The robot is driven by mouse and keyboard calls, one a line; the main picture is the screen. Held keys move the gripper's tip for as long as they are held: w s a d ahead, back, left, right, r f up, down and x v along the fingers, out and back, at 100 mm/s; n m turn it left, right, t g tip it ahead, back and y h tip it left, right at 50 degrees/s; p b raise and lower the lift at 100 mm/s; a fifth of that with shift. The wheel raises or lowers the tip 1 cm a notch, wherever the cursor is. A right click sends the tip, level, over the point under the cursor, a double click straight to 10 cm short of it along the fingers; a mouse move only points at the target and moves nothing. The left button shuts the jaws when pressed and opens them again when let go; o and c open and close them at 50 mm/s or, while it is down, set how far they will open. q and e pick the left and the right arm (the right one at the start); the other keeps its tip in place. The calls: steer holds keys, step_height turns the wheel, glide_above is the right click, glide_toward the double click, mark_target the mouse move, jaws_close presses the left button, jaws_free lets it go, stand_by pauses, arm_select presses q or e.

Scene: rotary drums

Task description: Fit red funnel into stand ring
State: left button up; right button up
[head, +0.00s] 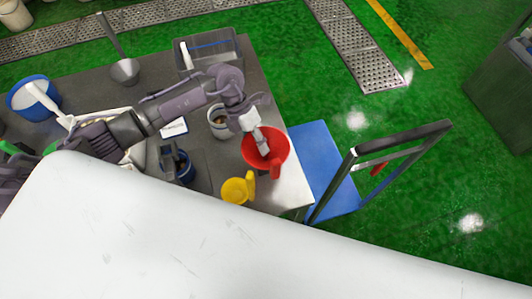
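A red funnel (281,143) with a short red handle shows near the right edge of the grey table. My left gripper (263,144) reaches over it from the upper left, with its light fingertips over or inside the mouth. I cannot tell whether they grip the funnel. The arm's end covers part of the funnel's far rim. I cannot make out a stand ring; anything under the funnel is hidden. My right gripper is not in view.
A yellow handled vessel (234,190) and a white cup (217,127) stand close by. A grey bin (188,64), a metal scoop (124,70) and a blue-rimmed bowl (22,92) are farther off. A blue cart (318,148) adjoins the table's right edge.

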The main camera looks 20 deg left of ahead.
arm_select(q)
jaws_close()
stand_by(0.4)
